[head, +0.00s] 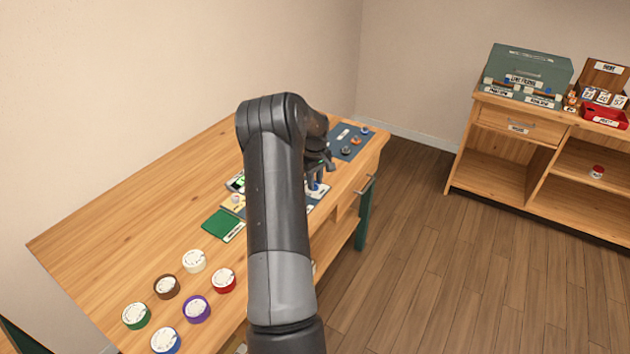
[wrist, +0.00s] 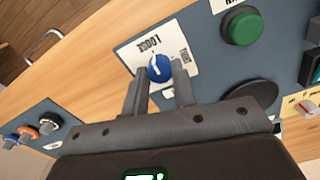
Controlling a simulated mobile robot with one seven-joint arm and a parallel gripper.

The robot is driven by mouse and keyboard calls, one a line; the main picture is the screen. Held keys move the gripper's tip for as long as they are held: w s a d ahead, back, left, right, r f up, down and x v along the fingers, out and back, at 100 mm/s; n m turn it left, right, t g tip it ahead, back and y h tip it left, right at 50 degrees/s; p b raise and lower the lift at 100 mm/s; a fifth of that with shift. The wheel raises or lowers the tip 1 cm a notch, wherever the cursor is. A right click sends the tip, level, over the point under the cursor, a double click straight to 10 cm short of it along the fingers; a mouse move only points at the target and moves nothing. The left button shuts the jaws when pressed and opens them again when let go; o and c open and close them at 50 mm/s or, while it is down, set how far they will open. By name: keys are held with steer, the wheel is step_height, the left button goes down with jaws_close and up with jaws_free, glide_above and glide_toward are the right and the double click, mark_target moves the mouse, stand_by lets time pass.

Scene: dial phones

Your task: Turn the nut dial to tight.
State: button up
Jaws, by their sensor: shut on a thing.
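The nut dial (wrist: 158,68) is a blue round knob with a white pointer line, on a white label plate (wrist: 140,50) in the wrist view. A word that looks like "LOOSE" shows rotated beside the knob; other print on the plate's right is too small to read. My gripper (wrist: 159,78) has one finger on each side of the knob and is shut on it. In the head view my gripper (head: 318,172) is over the panel area on the workbench, and my arm hides much of the dial.
A green button (wrist: 243,25) and a dark round disc (wrist: 252,95) sit right of the dial. Another panel (wrist: 35,130) with several small knobs is at the left. Several coloured round tins (head: 197,309) stand at the near end of the wooden workbench (head: 110,220).

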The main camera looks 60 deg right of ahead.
steer(key=shift+c, duration=1.2)
steer(key=shift+m, duration=0.3)
steer(key=m, duration=0.3)
steer(key=shift+m, duration=0.4)
steer(key=m, duration=0.3)
steer(key=shift+m, duration=0.3)
steer(key=m, duration=0.4)
steer(key=shift+m, duration=2.6)
